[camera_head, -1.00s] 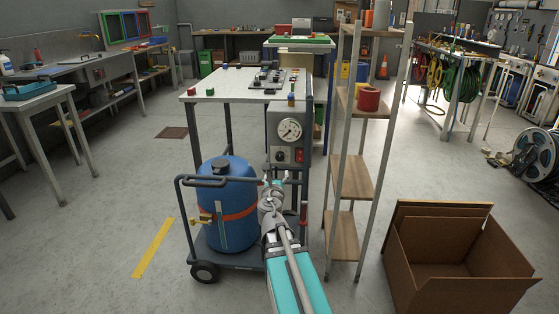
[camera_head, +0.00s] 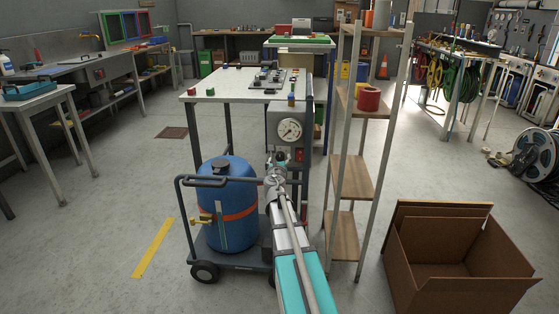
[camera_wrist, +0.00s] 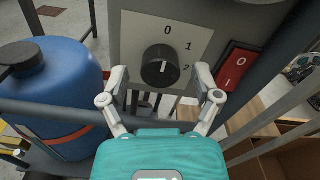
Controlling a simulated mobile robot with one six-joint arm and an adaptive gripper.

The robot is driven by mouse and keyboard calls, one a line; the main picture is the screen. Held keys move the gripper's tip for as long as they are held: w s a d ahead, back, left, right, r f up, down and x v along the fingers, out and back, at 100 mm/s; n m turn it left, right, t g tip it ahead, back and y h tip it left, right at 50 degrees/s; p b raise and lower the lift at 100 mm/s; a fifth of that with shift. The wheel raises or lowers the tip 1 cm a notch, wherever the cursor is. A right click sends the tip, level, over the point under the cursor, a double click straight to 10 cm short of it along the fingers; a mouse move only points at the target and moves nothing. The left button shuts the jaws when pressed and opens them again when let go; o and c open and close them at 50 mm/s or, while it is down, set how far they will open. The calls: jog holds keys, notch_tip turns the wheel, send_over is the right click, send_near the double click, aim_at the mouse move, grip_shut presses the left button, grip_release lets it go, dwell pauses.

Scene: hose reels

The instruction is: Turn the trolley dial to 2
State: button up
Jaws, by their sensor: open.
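The trolley dial (camera_wrist: 160,66) is a round black knob on a pale plate marked 0, 1 and 2. A small white mark shows on its face; I cannot tell surely which number it points at. My gripper (camera_wrist: 161,74) is open, one finger on each side below the dial, with nothing between them. I cannot tell whether the fingers touch the knob. In the head view my gripper (camera_head: 277,159) is in front of the trolley's grey control box (camera_head: 290,110) and hides the dial. The trolley (camera_head: 228,262) carries a blue tank (camera_head: 228,200).
A red rocker switch (camera_wrist: 239,66) sits right of the dial plate. A gauge (camera_head: 290,129) is above. The trolley's dark handle rail (camera_wrist: 60,108) crosses near my gripper. A wooden shelf rack (camera_head: 350,178) and an open cardboard box (camera_head: 445,260) stand to the right.

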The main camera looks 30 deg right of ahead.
grip_shut()
dwell(0.5)
jog(key=shift+m, duration=0.4)
jog(key=m, duration=0.4)
jog(key=shift+w, duration=0.1)
jog(key=m, duration=0.4)
jog(key=shift+m, duration=0.4)
jog(key=m, duration=1)
jog(key=shift+r, duration=0.1)
